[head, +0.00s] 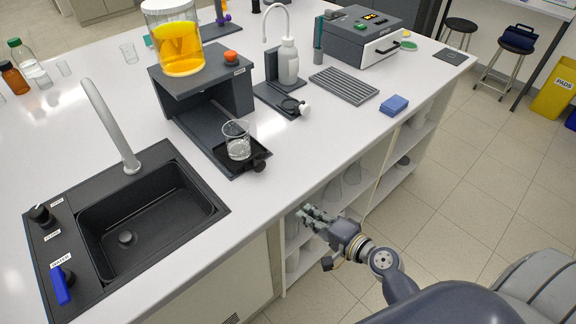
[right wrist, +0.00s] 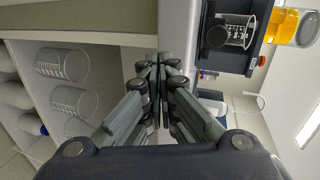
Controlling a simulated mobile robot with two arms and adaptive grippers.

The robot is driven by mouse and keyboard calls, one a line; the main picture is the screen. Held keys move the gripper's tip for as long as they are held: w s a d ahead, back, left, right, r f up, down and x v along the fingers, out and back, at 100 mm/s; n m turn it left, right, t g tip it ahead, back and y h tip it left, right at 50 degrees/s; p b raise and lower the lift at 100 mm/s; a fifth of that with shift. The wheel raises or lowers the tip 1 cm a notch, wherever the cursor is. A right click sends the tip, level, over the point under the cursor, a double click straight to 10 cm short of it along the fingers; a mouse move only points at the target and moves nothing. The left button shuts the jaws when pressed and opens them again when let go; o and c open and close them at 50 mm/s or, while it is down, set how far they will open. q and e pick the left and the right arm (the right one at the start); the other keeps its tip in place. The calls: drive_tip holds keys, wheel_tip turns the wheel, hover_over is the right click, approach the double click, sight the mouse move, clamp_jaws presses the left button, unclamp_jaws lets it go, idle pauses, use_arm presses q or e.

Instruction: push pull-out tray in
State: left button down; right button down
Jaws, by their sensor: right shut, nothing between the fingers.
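The dark pull-out tray (head: 257,151) sticks out at the front of the grey membrane rig (head: 203,65), with a round black knob (head: 260,166) on its front. A glass beaker (head: 237,140) with clear contents stands upright on the tray. In the right wrist view the knob (right wrist: 217,37) and the beaker (right wrist: 232,33) show at the upper right. My right gripper (head: 304,214) is shut and empty, in front of the counter edge, to the right of and nearer than the knob, and apart from it. My left gripper is out of view.
An orange-filled vessel (head: 178,45) stands on the rig. A black sink (head: 150,220) with a tap lies to the left. A wash bottle (head: 288,62) stands to the right. Shelves with glassware (right wrist: 62,65) lie under the counter edge by my gripper.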

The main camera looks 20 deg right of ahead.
wheel_tip(320, 180, up, 8)
drive_tip(key=t, duration=0.2)
drive_tip(key=p, duration=0.4)
approach(265, 165)
drive_tip(key=shift+m+y, duration=0.3)
drive_tip(key=shift+y, duration=0.1)
drive_tip(key=x, duration=0.5)
drive_tip(key=shift+w+d+r, duration=0.1)
drive_tip(key=shift+w+d, duration=0.05)
drive_tip(key=shift+w, duration=0.2)
drive_tip(key=shift+w+a+f+p, duration=0.1)
drive_tip(key=shift+w+p, duration=0.1)
drive_tip(key=shift+w, duration=0.1)
drive_tip(key=shift+w+a+f+p, duration=0.1)
drive_tip(key=shift+w+a+p, duration=0.05)
drive_tip(key=shift+w, duration=0.2)
drive_tip(key=b+x, duration=0.2)
drive_tip(key=x, duration=0.3)
drive_tip(key=r+b+x, duration=0.1)
drive_tip(key=b+x, duration=0.2)
drive_tip(key=x, duration=0.3)
drive_tip(key=b+x, duration=0.2)
drive_tip(key=x, duration=0.3)
drive_tip(key=shift+w+a+r+b, duration=0.1)
drive_tip(key=shift+w+r+b, duration=0.1)
drive_tip(key=shift+w+b, duration=0.2)
drive_tip(key=shift+w, duration=0.2)
drive_tip(key=shift+r, duration=0.3)
drive_tip(key=shift+r, duration=0.1)
